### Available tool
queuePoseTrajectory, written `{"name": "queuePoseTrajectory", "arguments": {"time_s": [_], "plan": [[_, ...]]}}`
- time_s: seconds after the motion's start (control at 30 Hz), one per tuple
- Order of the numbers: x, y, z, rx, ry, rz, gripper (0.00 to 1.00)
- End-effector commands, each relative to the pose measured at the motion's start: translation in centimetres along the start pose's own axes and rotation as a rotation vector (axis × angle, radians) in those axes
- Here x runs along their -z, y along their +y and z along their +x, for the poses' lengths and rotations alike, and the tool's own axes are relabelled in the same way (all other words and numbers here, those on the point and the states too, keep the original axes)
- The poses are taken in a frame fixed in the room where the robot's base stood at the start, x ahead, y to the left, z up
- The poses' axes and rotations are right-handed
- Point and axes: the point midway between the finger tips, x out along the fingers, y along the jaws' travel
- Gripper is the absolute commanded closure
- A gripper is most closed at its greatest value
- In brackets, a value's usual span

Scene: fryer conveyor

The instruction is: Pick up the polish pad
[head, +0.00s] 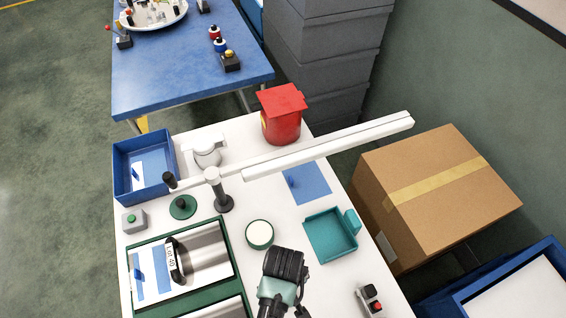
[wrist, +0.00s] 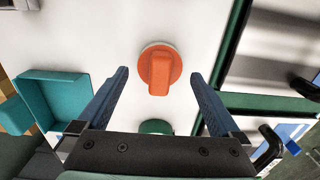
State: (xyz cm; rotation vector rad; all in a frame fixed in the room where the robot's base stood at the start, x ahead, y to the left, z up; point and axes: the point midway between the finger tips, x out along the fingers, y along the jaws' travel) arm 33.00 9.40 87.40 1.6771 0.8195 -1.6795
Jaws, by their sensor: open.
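An orange round pad with a raised grip and a pale underside (wrist: 160,70), which I take to be the polish pad, lies on the white table in the wrist view. My gripper (wrist: 160,76) is open, with one finger on each side of the pad in the picture and nothing between them. I cannot tell how far above the pad the fingertips are. In the head view my gripper (head: 285,268) is over the front of the table, and the pad does not show there, probably hidden by my arm.
A round green-rimmed tin (head: 260,234) stands just beyond my gripper. A teal tray (head: 312,223) is to its right, and a green frame with metal panels (head: 132,270) to its left. A white beam on a post (head: 330,145) spans the table. A red bin (head: 281,120) stands behind.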

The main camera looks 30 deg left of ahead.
Motion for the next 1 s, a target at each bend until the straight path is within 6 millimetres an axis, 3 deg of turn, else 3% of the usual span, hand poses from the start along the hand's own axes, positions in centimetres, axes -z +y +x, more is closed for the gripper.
{"name": "queuePoseTrajectory", "arguments": {"time_s": [0.2, 0.5, 0.9, 1.0], "plan": [[0.1, -0.1, 2.5, 0.000, 0.000, 0.001, 0.00], [0.1, -0.1, 3.0, -0.001, 0.002, 0.000, 0.00], [0.1, -0.1, 2.9, -0.001, 0.002, 0.000, 0.70], [0.1, -0.1, 2.9, -0.001, 0.002, 0.000, 0.75]]}}
